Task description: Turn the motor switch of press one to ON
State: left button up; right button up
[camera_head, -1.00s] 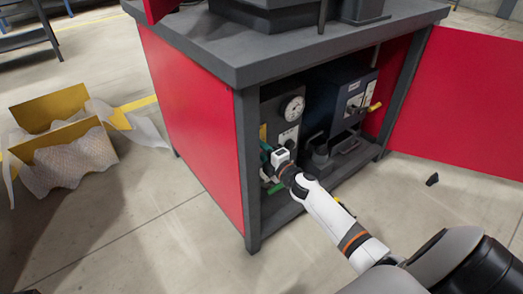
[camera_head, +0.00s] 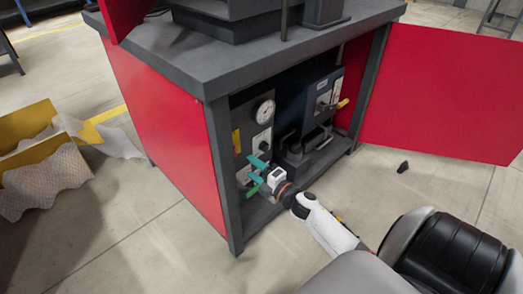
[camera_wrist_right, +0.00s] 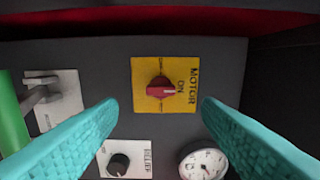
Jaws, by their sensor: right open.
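The motor switch is a red knob (camera_wrist_right: 158,88) on a yellow plate in the right wrist view. Its white mark points right, at the word ON. In the head view the yellow plate (camera_head: 236,141) shows inside the open cabinet, left of the gauge. My right gripper (camera_head: 256,170) is open in front of the panel, lower than the plate. In the wrist view its teal fingers (camera_wrist_right: 159,112) stand apart on both sides of the switch, with nothing between them. The gap to the panel is hard to judge. My left gripper is not in view.
A gauge (camera_wrist_right: 203,162) and a relief knob (camera_wrist_right: 118,163) share the panel. A green handle (camera_wrist_right: 12,115) is at the wrist view's left. The cabinet's red door (camera_head: 440,90) stands open at right. A blue-grey box (camera_head: 322,98) sits inside.

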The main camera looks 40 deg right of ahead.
jog(key=shift+s+d, duration=0.1)
jog(key=shift+s, duration=1.55)
